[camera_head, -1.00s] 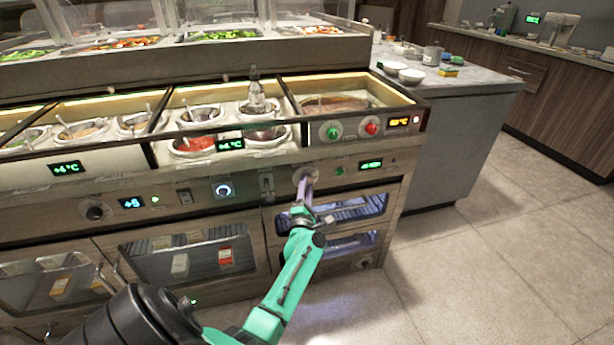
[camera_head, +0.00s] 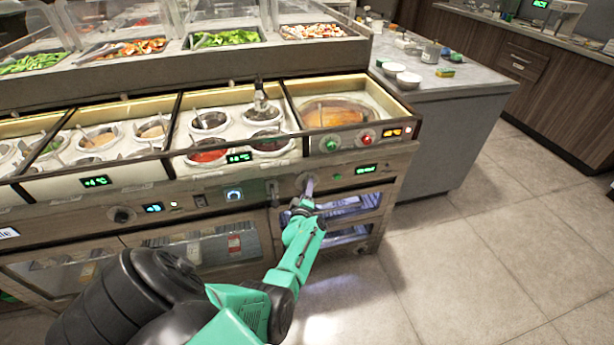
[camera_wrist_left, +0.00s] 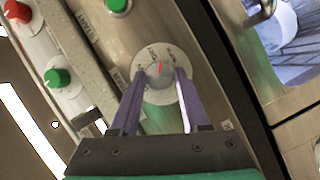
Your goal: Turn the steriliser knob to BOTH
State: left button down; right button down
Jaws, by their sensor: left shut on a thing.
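The steriliser knob (camera_wrist_left: 159,76) is a round grey knob with a red pointer line, on a pale dial plate with small lettering around it. The lettering is too small to read surely. In the wrist view the two purple fingers of my left gripper (camera_wrist_left: 157,80) sit on either side of the knob, shut on it. In the head view the left gripper (camera_head: 309,188) reaches the dial plate (camera_head: 305,180) on the counter's front panel, and the fingers partly hide the knob. My right gripper is not in view.
A green button (camera_head: 334,170) and a green display (camera_head: 366,170) sit right of the dial. The lit steriliser cabinet (camera_head: 350,203) is below it. Open floor (camera_head: 450,270) is on the right.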

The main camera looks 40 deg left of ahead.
pick_arm(q)
jog(key=shift+r+m+g+p, duration=0.15)
jog(key=shift+m+g+p, duration=0.85)
jog(key=shift+m+p, duration=0.75)
jog(key=shift+c, duration=1.9)
grip_release()
jog(key=shift+w, duration=0.1)
